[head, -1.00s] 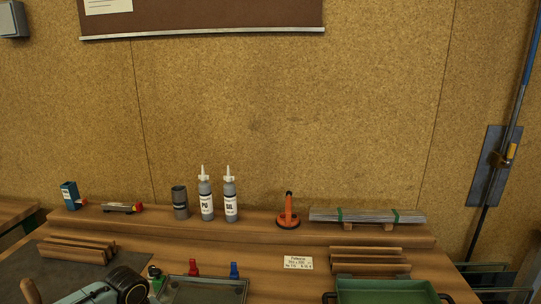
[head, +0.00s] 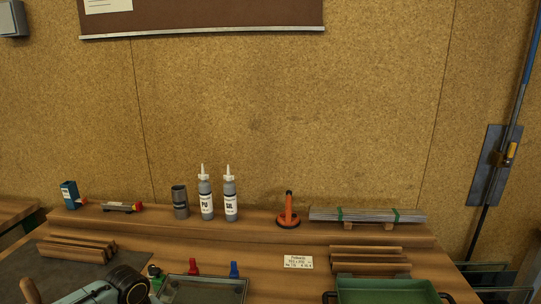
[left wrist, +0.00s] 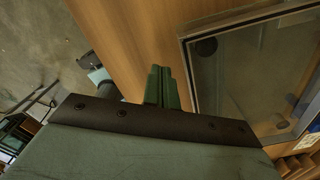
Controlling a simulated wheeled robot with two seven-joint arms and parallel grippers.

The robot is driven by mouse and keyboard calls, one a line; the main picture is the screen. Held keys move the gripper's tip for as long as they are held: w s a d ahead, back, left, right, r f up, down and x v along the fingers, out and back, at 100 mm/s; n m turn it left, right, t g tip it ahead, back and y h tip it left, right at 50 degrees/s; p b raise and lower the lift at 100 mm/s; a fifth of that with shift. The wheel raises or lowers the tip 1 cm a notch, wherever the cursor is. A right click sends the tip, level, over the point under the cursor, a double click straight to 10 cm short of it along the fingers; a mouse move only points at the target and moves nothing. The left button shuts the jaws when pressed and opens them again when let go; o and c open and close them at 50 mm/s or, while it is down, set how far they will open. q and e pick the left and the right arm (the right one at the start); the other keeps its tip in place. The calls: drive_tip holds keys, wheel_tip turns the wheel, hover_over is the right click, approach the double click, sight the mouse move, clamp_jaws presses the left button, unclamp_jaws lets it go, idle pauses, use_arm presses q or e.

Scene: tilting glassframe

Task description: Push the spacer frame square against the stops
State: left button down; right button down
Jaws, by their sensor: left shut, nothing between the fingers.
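My left gripper (left wrist: 160,72) shows in the left wrist view as two green fingers close together, with nothing between them. It is over the wooden bench, just left of a rectangular grey-edged frame with glass (left wrist: 245,75). I cannot tell whether the fingers touch the frame edge. The spacer frame cannot be told apart surely from the glass and its border. In the head view a glass-like panel with a grey border (head: 205,290) is cut off at the bottom edge. A red piece (head: 193,267) and a blue piece (head: 234,270) stand at its far edge. My right gripper is not in view.
A green tray (head: 388,292) lies at the bottom right. Wooden strips (head: 370,262) lie behind it. Two bottles (head: 206,200), an orange-handled tool (head: 288,212) and a bundle of metal bars (head: 368,215) stand on the back ledge.

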use_arm(q)
drive_tip(key=shift+w+b, duration=0.5)
drive_tip(key=shift+w, duration=0.25)
idle(0.7)
drive_tip(key=shift+s, duration=0.1)
drive_tip(key=shift+s+p, duration=0.65)
drive_tip(key=shift+p, duration=0.35)
drive_tip(key=shift+r, duration=0.15)
wheel_tip(320, 180, up, 7)
drive_tip(key=p, duration=0.7)
